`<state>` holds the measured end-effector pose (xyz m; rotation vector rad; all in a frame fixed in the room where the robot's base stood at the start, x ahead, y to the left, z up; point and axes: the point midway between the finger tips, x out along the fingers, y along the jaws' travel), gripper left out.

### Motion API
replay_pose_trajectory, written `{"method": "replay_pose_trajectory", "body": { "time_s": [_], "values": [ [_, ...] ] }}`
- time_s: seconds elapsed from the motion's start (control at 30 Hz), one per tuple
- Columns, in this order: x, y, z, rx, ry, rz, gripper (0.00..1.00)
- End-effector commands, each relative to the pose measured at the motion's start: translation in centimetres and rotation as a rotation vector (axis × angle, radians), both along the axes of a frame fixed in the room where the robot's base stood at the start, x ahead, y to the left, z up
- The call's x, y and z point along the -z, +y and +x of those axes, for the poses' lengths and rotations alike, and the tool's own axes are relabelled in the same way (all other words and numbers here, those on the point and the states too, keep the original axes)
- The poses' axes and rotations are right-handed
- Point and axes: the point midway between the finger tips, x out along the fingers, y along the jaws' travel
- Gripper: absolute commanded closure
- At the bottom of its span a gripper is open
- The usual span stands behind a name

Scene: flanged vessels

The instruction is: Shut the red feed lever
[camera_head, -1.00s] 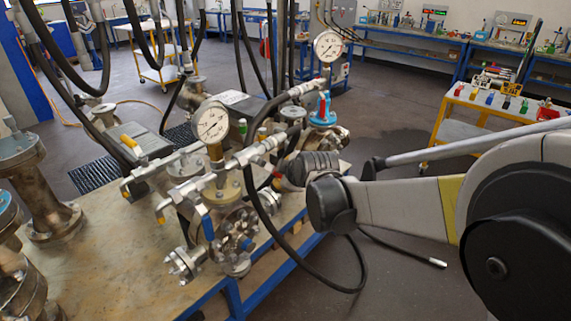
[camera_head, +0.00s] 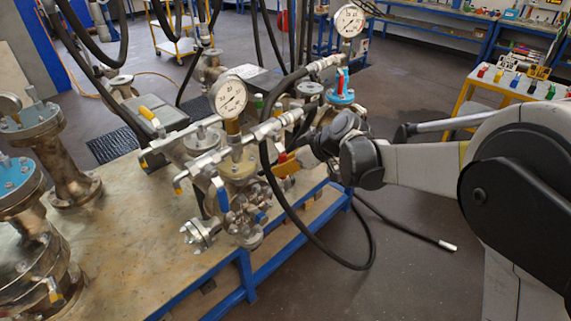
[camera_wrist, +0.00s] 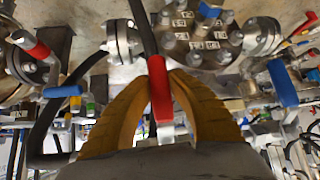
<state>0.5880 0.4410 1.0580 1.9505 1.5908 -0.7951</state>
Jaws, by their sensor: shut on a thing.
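A red lever (camera_wrist: 160,95) stands between the two yellow fingers of my gripper (camera_wrist: 165,72) in the wrist view, and the fingers are shut on it. In the head view a small bit of the red lever (camera_head: 282,158) shows beside my yellow gripper (camera_head: 287,168), at the right side of the flanged vessel (camera_head: 240,165) with the pressure gauge (camera_head: 229,97). The fingers and wrist hide much of the lever and its valve body.
A blue lever (camera_wrist: 283,83) is right of my gripper, and another red lever (camera_wrist: 37,45) is at the left in the wrist view. A black hose (camera_head: 285,210) loops close by my gripper. A second gauge (camera_head: 349,20) stands behind.

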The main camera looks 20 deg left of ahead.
Motion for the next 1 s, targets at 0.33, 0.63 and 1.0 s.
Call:
{"method": "replay_pose_trajectory", "body": {
  "time_s": [0.33,0.63,1.0],
  "values": [
    [0.15,0.04,-0.35,-0.001,0.030,0.009,1.00],
    [0.18,0.05,-0.39,-0.003,0.030,0.008,0.61],
    [-0.12,-0.13,-0.30,0.000,0.028,0.010,0.55]
  ]
}}
